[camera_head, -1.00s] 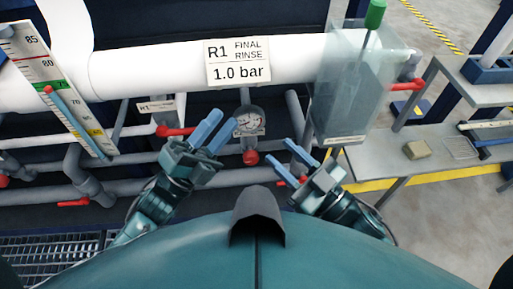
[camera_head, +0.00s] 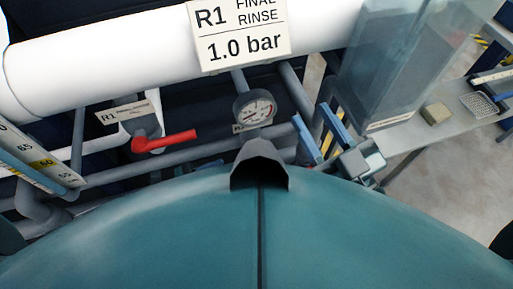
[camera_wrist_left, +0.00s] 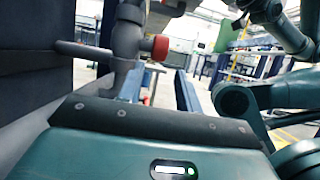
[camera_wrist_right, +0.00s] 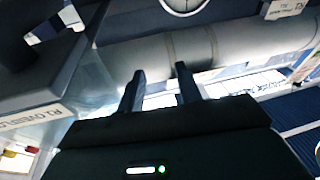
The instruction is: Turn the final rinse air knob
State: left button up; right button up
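A red lever handle (camera_head: 165,141) sits on a grey valve under the white pipe in the head view, beside a small R1 label (camera_head: 122,115) too small to read fully. A round gauge (camera_head: 255,107) hangs to its right. A red round knob or cap (camera_wrist_left: 160,47) on a grey pipe shows in the left wrist view; I cannot tell whether it is the air knob. My left gripper (camera_wrist_left: 159,88) is open and empty, below that red part in view. My right gripper (camera_head: 320,130) is open, right of the gauge; its empty fingers show in the right wrist view (camera_wrist_right: 160,87).
The white pipe (camera_head: 110,62) with the R1 FINAL RINSE 1.0 bar sign (camera_head: 241,38) crosses the top. A clear tank (camera_head: 395,75) stands close right of my right gripper. A bench (camera_head: 455,115) holds a tan block (camera_head: 435,113). My own body hides the lower area.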

pick_arm(q)
jog(key=p+x, duration=0.1)
jog(key=x, duration=1.1)
jog(key=shift+c, duration=0.5)
jog(key=shift+r, duration=0.1)
jog(key=c, duration=0.6)
